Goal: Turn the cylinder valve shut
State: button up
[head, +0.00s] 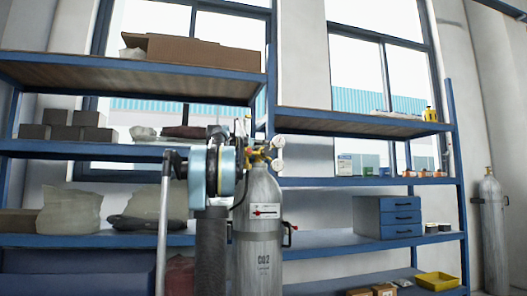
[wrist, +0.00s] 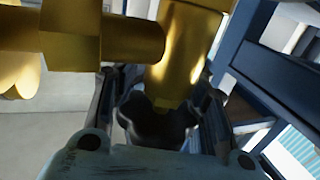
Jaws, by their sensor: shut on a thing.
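The grey CO2 cylinder (head: 264,240) stands upright in the middle of the head view. Its brass valve (head: 258,156) with round gauges sits on top, partly hidden by my arm. In the wrist view the brass valve body (wrist: 182,50) is close and large, with a brass side fitting reaching left. A dark lobed handwheel (wrist: 158,122) sits at the end of the valve body. My gripper (wrist: 160,102) has a finger on each side of the handwheel and is shut on it. The exact finger contact is dark and partly hidden.
Blue shelving with a long shelf (head: 130,240) stands behind the cylinder, holding bags and boxes. A blue drawer cabinet (head: 387,217) and a yellow bin (head: 437,281) are on the right shelves. Another grey cylinder (head: 492,230) stands at the far right wall.

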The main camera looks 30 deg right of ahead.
jog(key=shift+a+g, duration=0.1)
jog(key=shift+g, duration=0.2)
jog(key=m+g, duration=0.2)
jog(key=g, duration=0.1)
jog(key=s+m+g+y, duration=0.1)
jog(key=m+g, duration=0.1)
jog(key=g, duration=0.1)
jog(key=shift+s+a+m, duration=0.1)
jog(key=shift+m, duration=0.2)
jog(key=shift+s+a+m+g+y, duration=0.1)
jog(key=shift+s+m+g+y, duration=0.15)
jog(key=shift+m+g+y, duration=0.55)
jog(key=shift+s+a+m+g+y, duration=0.2)
jog(key=shift+m+g, duration=0.35)
jog(key=shift+g, duration=0.65)
jog(key=shift+s+a+m+g+y, duration=0.1)
jog(key=shift+s+m+g+y, duration=0.15)
jog(key=shift+m+g+y, duration=0.55)
jog(key=shift+g, duration=0.4)
jog(key=o, duration=0.9)
jog(key=shift+o, duration=0.2)
jog(key=shift+c, duration=0.3)
